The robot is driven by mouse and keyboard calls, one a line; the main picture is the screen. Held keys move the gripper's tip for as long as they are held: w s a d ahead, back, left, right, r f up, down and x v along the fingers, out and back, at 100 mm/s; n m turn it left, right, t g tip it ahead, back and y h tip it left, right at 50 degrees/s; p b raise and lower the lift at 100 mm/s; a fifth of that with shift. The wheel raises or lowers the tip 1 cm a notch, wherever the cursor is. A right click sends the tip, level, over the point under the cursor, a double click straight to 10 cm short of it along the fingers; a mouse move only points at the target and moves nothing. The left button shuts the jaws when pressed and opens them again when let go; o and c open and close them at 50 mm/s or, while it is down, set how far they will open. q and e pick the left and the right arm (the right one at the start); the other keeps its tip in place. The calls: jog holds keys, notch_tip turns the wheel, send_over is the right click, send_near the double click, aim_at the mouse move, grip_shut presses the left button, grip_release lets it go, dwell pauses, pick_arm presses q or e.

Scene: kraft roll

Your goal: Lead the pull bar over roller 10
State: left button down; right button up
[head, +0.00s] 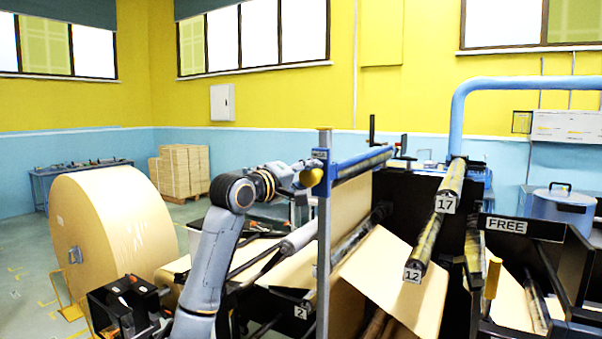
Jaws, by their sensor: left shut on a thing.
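My left arm rises from the bottom, and its left gripper (296,174) is at the near end of a long bar with a yellow end knob (311,178). I take this bar to be the pull bar (362,162). The gripper is shut on it; the fingers are small and partly hidden near a grey upright post. Brown kraft paper (350,205) hangs below the bar and runs down among the rollers. No label reading 10 is legible, so I cannot tell which roller is roller 10. My right gripper is not in view.
Rollers labelled 17 (450,185) and 12 (422,250) stand to the right, near a blue pipe frame (458,110). A label 2 (301,311) is low in front. The big kraft roll (95,235) stands left. The grey post (323,260) is close to the gripper.

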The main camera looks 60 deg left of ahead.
pick_arm(q)
jog(key=shift+w+d+f, duration=0.35)
jog(key=shift+d+f, duration=0.15)
jog(key=shift+d, duration=0.1)
jog(key=w+d+f+b, duration=0.3)
jog(key=d+f+b, duration=0.1)
jog(key=f, duration=0.5)
jog(key=w+d+f+b, duration=0.2)
jog(key=d+f+b, duration=0.2)
jog(key=f, duration=0.5)
jog(key=w+d+f+b, duration=0.3)
jog(key=d+f, duration=0.3)
jog(key=f, duration=0.4)
jog(key=shift+w+b, duration=0.3)
jog(key=shift+b, duration=0.5)
jog(key=shift+d+f, duration=0.1)
jog(key=shift+d, duration=0.1)
